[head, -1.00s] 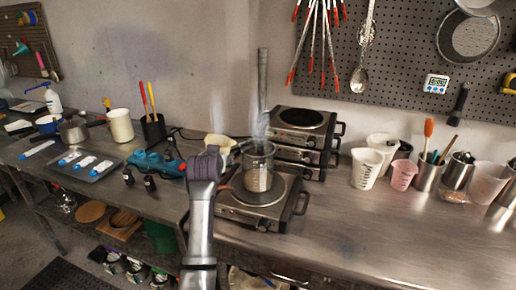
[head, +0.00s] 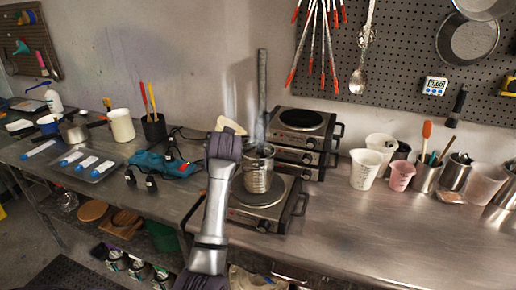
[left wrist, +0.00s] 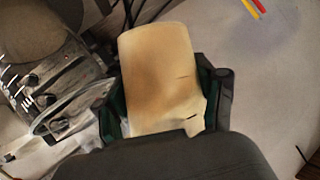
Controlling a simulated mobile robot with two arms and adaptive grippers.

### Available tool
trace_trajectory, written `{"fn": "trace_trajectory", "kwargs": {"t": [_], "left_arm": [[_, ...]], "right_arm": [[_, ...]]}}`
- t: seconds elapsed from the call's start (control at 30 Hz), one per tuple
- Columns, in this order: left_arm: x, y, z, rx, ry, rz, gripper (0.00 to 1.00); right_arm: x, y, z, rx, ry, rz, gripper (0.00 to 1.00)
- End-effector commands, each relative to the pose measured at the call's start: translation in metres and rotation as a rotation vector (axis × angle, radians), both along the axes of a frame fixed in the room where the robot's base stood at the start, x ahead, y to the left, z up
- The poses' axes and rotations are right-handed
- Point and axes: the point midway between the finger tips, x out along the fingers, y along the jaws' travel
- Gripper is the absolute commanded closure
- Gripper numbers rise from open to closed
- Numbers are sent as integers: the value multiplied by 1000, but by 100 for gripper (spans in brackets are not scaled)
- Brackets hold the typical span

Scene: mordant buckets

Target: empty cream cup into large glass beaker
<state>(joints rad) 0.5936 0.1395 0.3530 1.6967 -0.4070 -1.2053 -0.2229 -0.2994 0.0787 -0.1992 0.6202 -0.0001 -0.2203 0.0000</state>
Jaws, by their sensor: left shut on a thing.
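The cream cup (head: 231,125) shows only in part above my left gripper (head: 226,138) in the head view. It looks tilted, and its lower part is hidden behind the gripper. In the left wrist view the cream cup (left wrist: 160,75) sits between the two dark fingers (left wrist: 165,110), which are shut on it. I cannot see into its mouth. The large glass beaker (head: 258,173) stands upright on a hot plate (head: 262,212), just right of my left gripper. I cannot make out its contents or any stream. My right gripper is not in view.
Stacked hot plates (head: 302,140) and a metal post (head: 262,85) stand behind the beaker. A blue item (head: 166,164) lies to the left. White and pink cups (head: 366,167) stand to the right. The bench front right is clear.

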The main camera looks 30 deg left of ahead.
Motion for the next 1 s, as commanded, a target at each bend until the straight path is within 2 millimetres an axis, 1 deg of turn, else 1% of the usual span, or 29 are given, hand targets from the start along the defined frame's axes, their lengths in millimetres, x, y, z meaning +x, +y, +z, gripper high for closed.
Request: {"fn": "trace_trajectory", "kwargs": {"t": [0.6,1.0], "left_arm": [[4,-4,6,63,55,1,76],[7,-7,9,103,92,1,76]], "right_arm": [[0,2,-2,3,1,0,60],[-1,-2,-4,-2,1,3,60]]}}
